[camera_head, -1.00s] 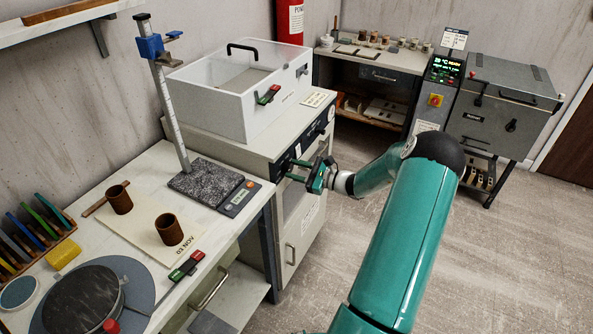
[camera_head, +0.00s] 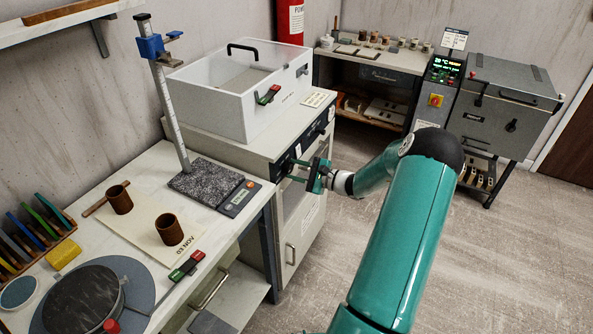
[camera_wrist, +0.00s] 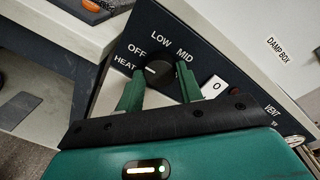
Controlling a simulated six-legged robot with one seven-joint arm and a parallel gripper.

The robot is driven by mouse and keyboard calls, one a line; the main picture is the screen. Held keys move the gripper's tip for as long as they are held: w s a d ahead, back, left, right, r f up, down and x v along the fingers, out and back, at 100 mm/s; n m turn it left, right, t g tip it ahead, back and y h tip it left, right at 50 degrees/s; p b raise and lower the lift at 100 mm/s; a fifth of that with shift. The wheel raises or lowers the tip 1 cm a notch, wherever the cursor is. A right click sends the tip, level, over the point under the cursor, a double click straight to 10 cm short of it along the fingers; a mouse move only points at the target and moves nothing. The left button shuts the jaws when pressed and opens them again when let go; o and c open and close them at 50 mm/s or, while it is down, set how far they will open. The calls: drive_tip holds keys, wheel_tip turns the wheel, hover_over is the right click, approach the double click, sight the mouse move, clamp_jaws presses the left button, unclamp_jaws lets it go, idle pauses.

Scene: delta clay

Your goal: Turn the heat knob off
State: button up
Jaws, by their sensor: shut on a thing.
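The heat knob (camera_wrist: 157,73) is a round black dial on the dark panel (camera_wrist: 205,65) of the damp box. It sits between the two green fingers of my gripper (camera_wrist: 158,80) in the wrist view. The gripper is shut on the knob, one finger on each side. The knob's short white mark points left, toward the OFF label (camera_wrist: 137,50). LOW and MID are printed around the knob's far side. In the head view my gripper (camera_head: 297,172) reaches the cabinet front, and its fingers hide the knob.
A red switch (camera_wrist: 234,91) and a white "0" label (camera_wrist: 216,87) lie close to the right finger. The clear-lidded box (camera_head: 225,95) stands on the cabinet above. A workbench (camera_head: 150,185) is at left. The floor (camera_head: 345,250) right of the cabinet is clear.

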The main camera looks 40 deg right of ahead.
drive_tip(key=o, duration=1)
drive_tip(key=shift+s, duration=0.1)
drive_tip(key=v, duration=1.3)
drive_tip(key=shift+s+d, duration=0.2)
drive_tip(key=shift+s, duration=0.15)
